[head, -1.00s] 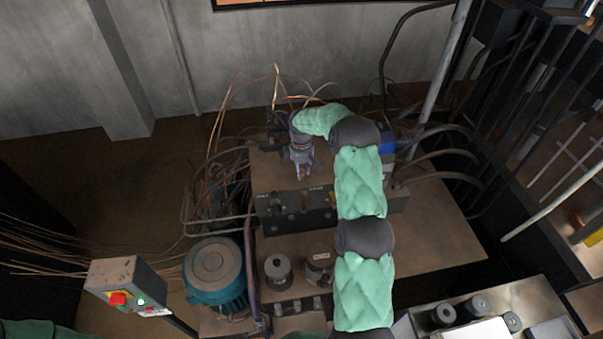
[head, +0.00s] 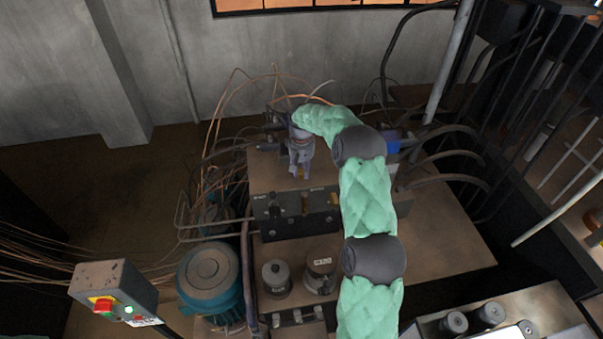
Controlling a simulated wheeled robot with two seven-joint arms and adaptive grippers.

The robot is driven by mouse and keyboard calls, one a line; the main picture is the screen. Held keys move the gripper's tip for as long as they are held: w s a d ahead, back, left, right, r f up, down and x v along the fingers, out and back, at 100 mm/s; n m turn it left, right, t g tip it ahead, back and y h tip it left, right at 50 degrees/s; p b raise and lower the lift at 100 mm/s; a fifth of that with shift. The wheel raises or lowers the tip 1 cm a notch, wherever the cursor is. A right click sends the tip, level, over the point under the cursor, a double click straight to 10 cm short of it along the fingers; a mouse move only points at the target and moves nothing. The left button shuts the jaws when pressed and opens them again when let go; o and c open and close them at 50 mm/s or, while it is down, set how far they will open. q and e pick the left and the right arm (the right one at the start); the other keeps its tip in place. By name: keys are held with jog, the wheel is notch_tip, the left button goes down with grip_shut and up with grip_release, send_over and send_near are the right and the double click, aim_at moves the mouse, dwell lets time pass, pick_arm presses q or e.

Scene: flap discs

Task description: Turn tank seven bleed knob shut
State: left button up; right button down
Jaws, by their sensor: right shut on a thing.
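My right arm, in a green cover, reaches up from the bottom of the head view and bends left over the machine. My right gripper (head: 300,172) points down at the top of the brown manifold block (head: 265,175). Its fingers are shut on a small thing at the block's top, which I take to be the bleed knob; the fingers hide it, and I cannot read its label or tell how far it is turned. My left gripper is out of view.
A teal motor (head: 210,280) stands at the lower left, with a control box (head: 130,285) carrying a red button beside it. Two grey cylinders (head: 277,278) stand in front of the block. Thin loose pipes (head: 215,130) crowd the left; thick dark hoses (head: 440,158) run at the right.

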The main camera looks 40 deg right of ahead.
aim_at(301, 171)
jog(key=m, duration=0.1)
jog(key=m+b, duration=0.1)
jog(key=m, duration=0.1)
jog(key=shift+a+f+m, duration=0.1)
jog(key=shift+f+m, duration=0.1)
jog(key=shift+m, duration=0.1)
jog(key=shift+m+b, duration=0.45)
jog(key=shift+m, duration=1.05)
jog(key=shift+s, duration=0.1)
jog(key=c, duration=0.9)
grip_release()
jog(key=shift+r, duration=0.1)
notch_tip(301, 171, up, 12)
